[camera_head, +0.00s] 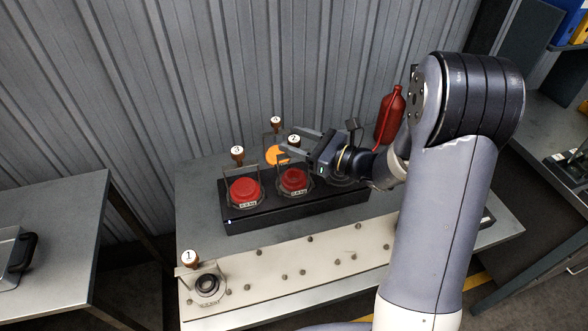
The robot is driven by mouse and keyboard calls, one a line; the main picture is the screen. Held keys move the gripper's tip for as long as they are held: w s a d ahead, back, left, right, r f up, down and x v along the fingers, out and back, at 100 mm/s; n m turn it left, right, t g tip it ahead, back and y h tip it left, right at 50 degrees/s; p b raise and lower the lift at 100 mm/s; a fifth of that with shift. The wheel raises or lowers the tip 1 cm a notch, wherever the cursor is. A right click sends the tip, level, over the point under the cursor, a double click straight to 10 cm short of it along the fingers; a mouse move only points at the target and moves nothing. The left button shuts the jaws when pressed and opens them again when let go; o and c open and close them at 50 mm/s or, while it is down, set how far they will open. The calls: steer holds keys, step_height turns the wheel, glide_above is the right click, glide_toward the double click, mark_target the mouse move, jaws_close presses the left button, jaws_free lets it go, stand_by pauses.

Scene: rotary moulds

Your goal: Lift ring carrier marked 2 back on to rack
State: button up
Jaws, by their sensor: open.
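The ring carrier marked 2 (293,140) stands upright at the middle of a dark box (300,212), with a knob on top and a red round piece (293,179) at its foot. My gripper (297,144) reaches in from the right, its jaws open and pointing left at the height of the knob. The fingers are close to the carrier's upper frame. I cannot tell whether they touch it or lie on both sides of it. A carrier marked 3 (237,152) stands to the left with another red piece (245,190).
Another numbered carrier (275,122) with an orange piece (276,155) stands behind. A pale board (320,262) with several pegs lies in front; the carrier marked 1 (190,259) stands at its left end. A red bottle (390,115) stands behind my wrist, near the corrugated wall (250,70).

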steer(key=shift+w+a, duration=0.2)
steer(key=shift+a, duration=0.2)
jaws_close()
stand_by(0.4)
stand_by(0.8)
